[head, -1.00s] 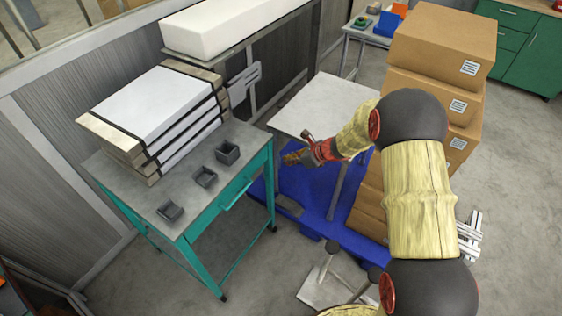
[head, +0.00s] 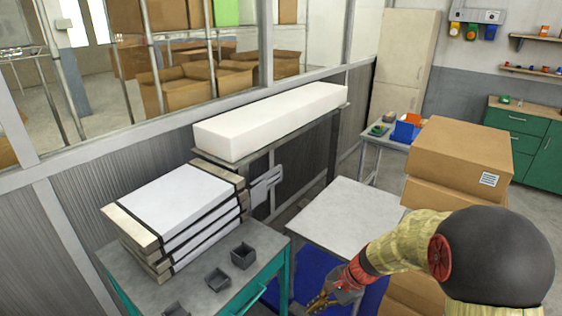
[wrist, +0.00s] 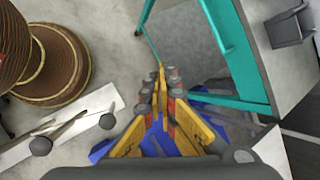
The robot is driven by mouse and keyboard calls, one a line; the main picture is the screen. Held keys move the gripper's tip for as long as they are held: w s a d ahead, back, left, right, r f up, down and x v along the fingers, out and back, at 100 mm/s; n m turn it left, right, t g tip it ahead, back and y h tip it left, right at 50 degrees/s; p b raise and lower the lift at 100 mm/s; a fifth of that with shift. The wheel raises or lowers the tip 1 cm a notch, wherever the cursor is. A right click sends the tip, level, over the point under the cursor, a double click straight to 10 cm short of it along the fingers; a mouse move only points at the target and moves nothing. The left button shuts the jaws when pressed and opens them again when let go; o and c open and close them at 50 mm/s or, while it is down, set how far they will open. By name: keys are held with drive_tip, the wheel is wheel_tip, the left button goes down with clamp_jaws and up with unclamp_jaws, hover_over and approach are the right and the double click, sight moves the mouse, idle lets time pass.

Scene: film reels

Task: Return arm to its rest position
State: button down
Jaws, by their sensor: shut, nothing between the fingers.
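My arm reaches in from the lower right of the head view, in yellowish cover with dark joints. My gripper (head: 322,302) is at the bottom edge of that view, below the white-topped table and to the right of the teal-framed bench. In the wrist view my gripper (wrist: 161,72) has its yellow fingers drawn together, with nothing held between them. It hangs in open space over the floor and a blue pallet (wrist: 186,143). No film reel can be made out for certain.
The teal-framed bench (head: 139,284) carries a stack of white-topped slabs (head: 180,198) and small grey bins (head: 243,255). The white-topped table (head: 348,212) is bare. Cardboard boxes (head: 459,150) stand stacked close to my arm at right. A teal bench leg (wrist: 232,50) is near the fingers.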

drive_tip(key=s+d+r+n+t+h, duration=0.1)
drive_tip(key=s+d+r+n+h, duration=0.1)
drive_tip(key=s+r, duration=0.5)
drive_tip(key=s+d+r+n+t+h, duration=0.2)
drive_tip(key=s+d+r+n, duration=0.2)
drive_tip(key=r, duration=0.6)
drive_tip(key=s+d+r+n+t+h, duration=0.2)
drive_tip(key=s+r+n, duration=0.4)
drive_tip(key=s, duration=0.5)
wheel_tip(320, 180, up, 2)
drive_tip(key=shift+d+r, duration=0.15)
drive_tip(key=shift+d, duration=0.35)
